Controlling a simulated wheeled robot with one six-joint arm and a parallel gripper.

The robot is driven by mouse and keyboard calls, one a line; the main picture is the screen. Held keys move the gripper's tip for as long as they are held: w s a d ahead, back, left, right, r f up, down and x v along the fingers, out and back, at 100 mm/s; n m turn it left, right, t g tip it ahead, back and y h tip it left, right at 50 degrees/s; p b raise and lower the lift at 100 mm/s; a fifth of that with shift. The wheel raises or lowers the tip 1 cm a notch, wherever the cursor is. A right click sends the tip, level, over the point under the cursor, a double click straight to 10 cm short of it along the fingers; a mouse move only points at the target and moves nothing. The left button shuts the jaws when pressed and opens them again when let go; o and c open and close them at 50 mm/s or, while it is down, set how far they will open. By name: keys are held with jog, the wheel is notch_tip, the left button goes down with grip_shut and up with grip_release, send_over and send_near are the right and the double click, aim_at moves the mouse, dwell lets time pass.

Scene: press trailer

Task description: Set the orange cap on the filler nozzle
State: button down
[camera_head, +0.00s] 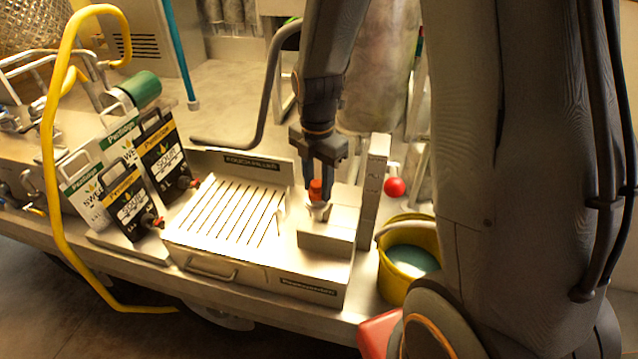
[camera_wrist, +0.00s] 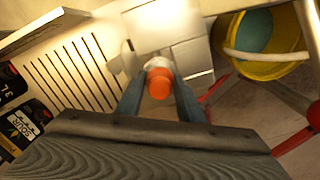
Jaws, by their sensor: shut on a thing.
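The orange cap (camera_head: 315,188) is between the fingers of my gripper (camera_head: 322,185) in the head view. In the wrist view the cap (camera_wrist: 159,82) shows between my gripper's two dark fingers (camera_wrist: 160,98), which are shut on it. A pale, whitish piece, which looks like the filler nozzle (camera_head: 319,209), sits directly below the cap at the right end of the pouch filler (camera_head: 189,263). In the wrist view a light part (camera_wrist: 158,63) shows just beyond the cap. I cannot tell whether cap and nozzle touch.
A slotted drain tray (camera_head: 232,206) lies left of the nozzle. Several juice pouches (camera_head: 127,205) stand further left. A yellow bucket (camera_head: 402,284) and an upright metal post (camera_head: 372,180) are at the right.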

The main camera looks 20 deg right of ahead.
aim_at(318, 182)
jog(key=shift+f, duration=0.4)
jog(key=c, duration=1.5)
grip_release()
jog(key=shift+r, duration=0.1)
jog(key=shift+w+r+p, duration=0.1)
jog(key=shift+r+p, duration=2.15)
jog(key=shift+r, duration=0.7)
jog(key=shift+r+p, duration=0.3)
jog(key=shift+r, duration=2.2)
